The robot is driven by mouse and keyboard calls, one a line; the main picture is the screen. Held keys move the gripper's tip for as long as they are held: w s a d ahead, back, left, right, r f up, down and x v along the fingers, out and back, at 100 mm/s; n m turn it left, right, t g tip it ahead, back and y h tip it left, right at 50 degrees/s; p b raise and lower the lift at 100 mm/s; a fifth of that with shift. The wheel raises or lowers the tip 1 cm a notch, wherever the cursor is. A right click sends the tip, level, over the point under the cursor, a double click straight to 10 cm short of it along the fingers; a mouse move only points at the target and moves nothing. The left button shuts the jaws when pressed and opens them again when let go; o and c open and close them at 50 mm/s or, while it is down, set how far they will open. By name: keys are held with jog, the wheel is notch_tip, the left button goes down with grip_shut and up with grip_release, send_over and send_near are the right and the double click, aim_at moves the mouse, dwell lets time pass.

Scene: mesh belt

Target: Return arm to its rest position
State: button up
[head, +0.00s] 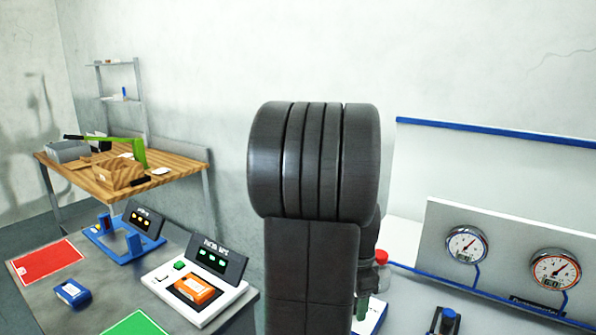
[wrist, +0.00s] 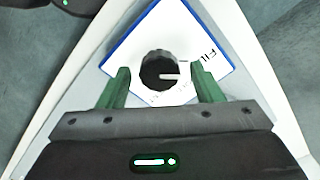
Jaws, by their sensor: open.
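My gripper (wrist: 160,88) shows in the wrist view with its two green fingers spread apart. Between and beyond the fingertips is a black round knob (wrist: 158,70) with a white pointer line, on a white plate (wrist: 190,25) with blue edges and partly hidden lettering. The fingers stand either side of the knob in the picture; I cannot tell how far above it they are. In the head view my dark arm fills the middle and hides most of the gripper; only a bit of green shows at its lower right.
At left, a grey table holds an orange device (head: 195,289) in a white station (head: 215,305), a blue device (head: 73,293), a red mat (head: 45,262) and a green mat (head: 135,324). At right are two gauges (head: 466,245) on a panel and a red-capped item (head: 381,257). A wooden bench (head: 185,165) stands behind.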

jog(key=m+b, duration=0.1)
jog(key=m, duration=0.5)
jog(key=shift+m, duration=0.3)
jog(key=shift+s+r, duration=0.1)
jog(key=shift+r, duration=0.05)
